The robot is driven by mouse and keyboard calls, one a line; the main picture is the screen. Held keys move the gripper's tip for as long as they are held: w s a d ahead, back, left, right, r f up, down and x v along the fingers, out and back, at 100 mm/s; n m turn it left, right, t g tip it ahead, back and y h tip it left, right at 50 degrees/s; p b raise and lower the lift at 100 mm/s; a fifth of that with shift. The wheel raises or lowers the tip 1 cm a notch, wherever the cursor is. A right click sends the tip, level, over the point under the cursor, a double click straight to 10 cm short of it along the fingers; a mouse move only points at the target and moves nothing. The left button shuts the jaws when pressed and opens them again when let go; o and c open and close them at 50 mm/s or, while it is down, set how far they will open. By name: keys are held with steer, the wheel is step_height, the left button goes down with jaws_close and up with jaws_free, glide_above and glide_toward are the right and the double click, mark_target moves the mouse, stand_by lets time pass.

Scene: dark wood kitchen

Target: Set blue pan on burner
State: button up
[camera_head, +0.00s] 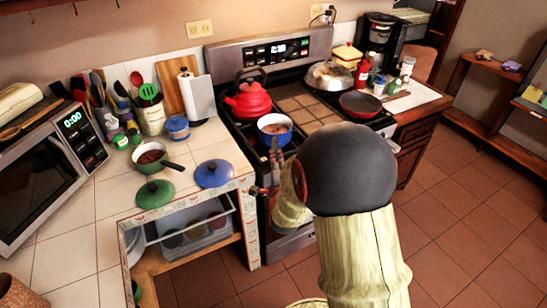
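The blue pan (263,128) is upright over the front left part of the stove (302,100), with brownish contents inside. I cannot tell whether its base touches the burner, which is hidden beneath it. Its handle points toward the stove's front edge. My gripper (272,178) is at the near end of this handle, in front of the stove. It is small, dark and partly hidden by my arm, so its fingers and any hold on the handle are unclear.
A red kettle (249,101) stands just behind the blue pan. A dark red skillet (360,104) and a lidded silver pan (329,77) occupy the right burners. A green pan (152,158), green lid (155,194) and blue lid (213,174) lie on the left counter.

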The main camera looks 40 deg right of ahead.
steer(key=a+r+n+g+y, duration=0.1)
steer(key=a+r+n+y, duration=0.35)
steer(key=a+n, duration=0.35)
steer(key=a+r+n+g+y, duration=0.1)
steer(key=a+r+n+y, duration=0.3)
steer(key=a, duration=0.7)
steer(key=s+a+r+n+g, duration=0.1)
steer(key=s+a+n, duration=0.2)
steer(key=s, duration=0.4)
steer(key=s+a+r+n+g, duration=0.2)
steer(key=s+a+n, duration=0.2)
steer(key=s+n, duration=0.2)
steer(key=s+a+r+n+g+y, duration=0.1)
steer(key=s+a+n, duration=0.3)
steer(key=s, duration=0.4)
steer(key=shift+s+r+n+g, duration=0.2)
steer(key=shift+r+n+g, duration=0.1)
steer(key=shift+r+g, duration=0.3)
steer(key=shift+d+r, duration=0.1)
